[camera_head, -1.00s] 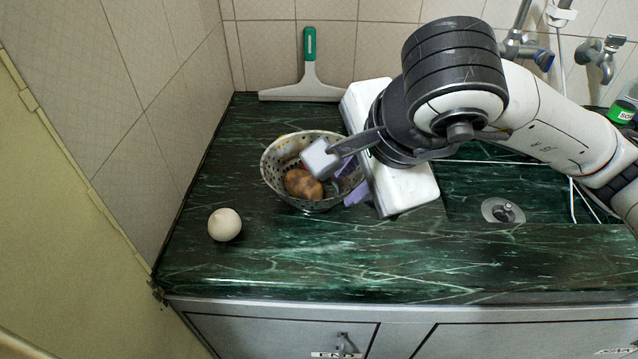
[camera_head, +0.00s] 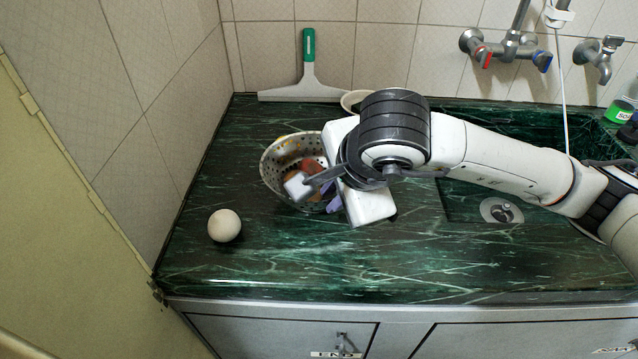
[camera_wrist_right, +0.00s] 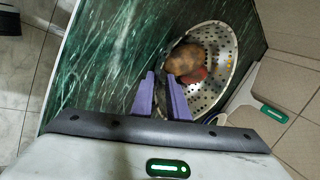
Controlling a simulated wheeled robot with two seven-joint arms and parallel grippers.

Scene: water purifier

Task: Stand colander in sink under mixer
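The metal colander (camera_head: 275,165) stands upright on the green marble counter, left of the sink, with food inside. In the right wrist view the perforated colander (camera_wrist_right: 228,60) holds a brown potato-like item (camera_wrist_right: 184,59) and a reddish one. My right gripper (camera_head: 331,193) is at the colander's right side, pointing down-left. Its purple fingers (camera_wrist_right: 163,85) are apart, close to the near rim; whether they straddle or touch the rim is unclear. The sink (camera_head: 460,200) with its drain is at right, partly behind my arm. The mixer (camera_head: 511,48) is on the wall above it. My left gripper is out of view.
A round pale ball-like item (camera_head: 224,225) lies on the counter left of the colander. A green-handled squeegee (camera_head: 308,75) leans on the back wall. A pale bowl (camera_head: 353,100) is behind my right gripper. A green-labelled container (camera_head: 619,112) stands far right. The front counter is clear.

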